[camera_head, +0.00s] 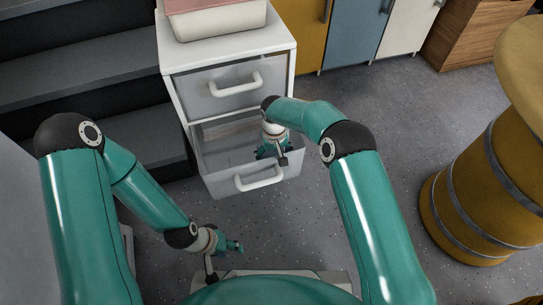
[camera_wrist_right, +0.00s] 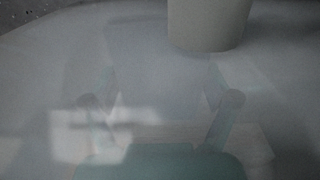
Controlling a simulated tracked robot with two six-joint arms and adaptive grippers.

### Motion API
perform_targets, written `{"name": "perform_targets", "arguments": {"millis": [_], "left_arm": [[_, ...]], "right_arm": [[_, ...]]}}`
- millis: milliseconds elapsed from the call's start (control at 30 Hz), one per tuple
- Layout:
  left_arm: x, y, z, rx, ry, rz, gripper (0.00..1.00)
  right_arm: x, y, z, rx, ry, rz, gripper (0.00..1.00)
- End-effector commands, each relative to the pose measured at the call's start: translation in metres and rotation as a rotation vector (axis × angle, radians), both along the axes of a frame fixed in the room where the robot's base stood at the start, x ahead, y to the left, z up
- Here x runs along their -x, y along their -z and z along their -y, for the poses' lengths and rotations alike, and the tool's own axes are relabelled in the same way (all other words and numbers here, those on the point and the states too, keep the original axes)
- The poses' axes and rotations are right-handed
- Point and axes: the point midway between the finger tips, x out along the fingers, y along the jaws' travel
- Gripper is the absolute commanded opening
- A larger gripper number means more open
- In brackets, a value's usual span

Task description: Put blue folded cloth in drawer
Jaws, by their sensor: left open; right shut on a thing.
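A white cabinet (camera_head: 180,97) stands at the top middle of the head view. Its lower drawer (camera_head: 215,184) is pulled out and its upper drawer (camera_head: 205,92) is shut. My right gripper (camera_head: 272,152) is low at the open lower drawer, near its right front. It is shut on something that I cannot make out. In the right wrist view its fingers (camera_wrist_right: 160,108) show only faintly through a grey, see-through surface. My left gripper (camera_head: 232,246) is open, in front of the cabinet at the lower left. I cannot make out the blue folded cloth in either view.
A cream and pink container (camera_head: 215,20) stands on the cabinet. Dark steps (camera_head: 75,75) are on the left. Yellow and blue cabinet doors (camera_head: 352,35) are behind. A yellow barrel (camera_head: 470,205) stands at the right. Grey floor (camera_head: 400,110) lies clear between.

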Motion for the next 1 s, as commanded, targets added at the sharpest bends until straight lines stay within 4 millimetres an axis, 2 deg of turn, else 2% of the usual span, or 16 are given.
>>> {"name": "perform_targets", "arguments": {"millis": [600, 633, 700, 1000], "left_arm": [[0.0, 0.011, 0.0, 0.0, 0.0, 0.0, 0.49], [0.0, 0.011, 0.0, 0.0, 0.0, 0.0, 0.49], [0.0, 0.011, 0.0, 0.0, 0.0, 0.0, 0.49], [0.0, 0.012, 0.0, 0.0, 0.0, 0.0, 0.49]], "right_arm": [[0.001, 0.014, -0.001, 0.001, -0.002, -0.003, 0.52], [0.002, 0.015, -0.001, 0.001, -0.003, -0.004, 0.9], [0.002, 0.016, -0.001, 0.002, -0.003, -0.006, 1.0], [0.003, 0.017, 0.0, 0.002, -0.003, -0.008, 1.0]]}}
